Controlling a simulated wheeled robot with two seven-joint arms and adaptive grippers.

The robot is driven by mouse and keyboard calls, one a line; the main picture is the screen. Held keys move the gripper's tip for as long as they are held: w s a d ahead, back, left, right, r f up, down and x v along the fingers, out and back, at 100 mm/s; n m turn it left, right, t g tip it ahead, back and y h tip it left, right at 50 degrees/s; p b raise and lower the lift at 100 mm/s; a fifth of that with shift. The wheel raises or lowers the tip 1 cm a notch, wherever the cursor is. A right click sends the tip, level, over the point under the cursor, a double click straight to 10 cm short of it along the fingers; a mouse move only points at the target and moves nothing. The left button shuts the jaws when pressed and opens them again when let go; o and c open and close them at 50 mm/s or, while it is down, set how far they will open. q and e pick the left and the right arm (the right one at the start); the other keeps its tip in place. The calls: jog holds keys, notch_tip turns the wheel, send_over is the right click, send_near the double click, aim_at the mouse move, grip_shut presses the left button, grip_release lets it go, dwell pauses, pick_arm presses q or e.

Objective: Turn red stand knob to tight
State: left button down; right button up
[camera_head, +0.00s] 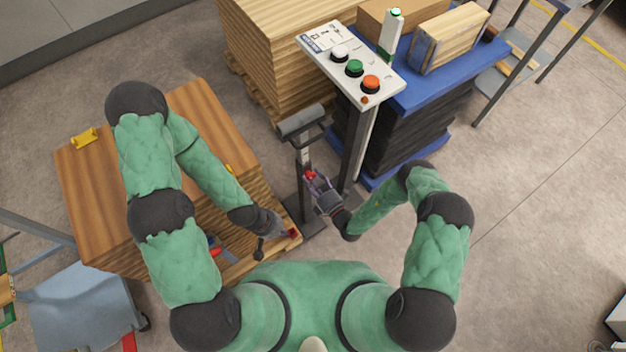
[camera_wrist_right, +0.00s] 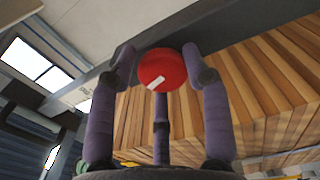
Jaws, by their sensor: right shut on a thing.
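The red stand knob (camera_wrist_right: 162,68) is round, with a white mark on its lower face, slanting from lower left to upper right. In the head view the red knob (camera_head: 310,175) sits on the post of the grey roller stand (camera_head: 303,155). My right gripper (camera_head: 317,188) is at the knob. In the wrist view my right gripper (camera_wrist_right: 160,72) has purple fingers at the knob's left and right sides and one below it; it is shut on the knob. My left gripper (camera_head: 275,223) is by the near right edge of the wooden stack; its fingers are too small to read.
A button panel (camera_head: 352,62) on a dark post stands just behind the roller stand. A wooden stack (camera_head: 170,150) is at left, with a yellow part (camera_head: 84,138) on it. A blue pallet (camera_head: 440,65) with boxes is behind.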

jog(key=shift+w+d+f+m, duration=0.1)
jog(key=shift+w+d+m, duration=0.1)
jog(key=shift+m, duration=0.8)
jog(key=shift+w+d+m, duration=0.15)
jog(key=shift+m, duration=0.85)
jog(key=o, duration=1.1)
jog(key=shift+f, duration=0.1)
jog(key=shift+s+a, duration=0.15)
jog(key=shift+s, duration=0.05)
jog(key=v, duration=1.2)
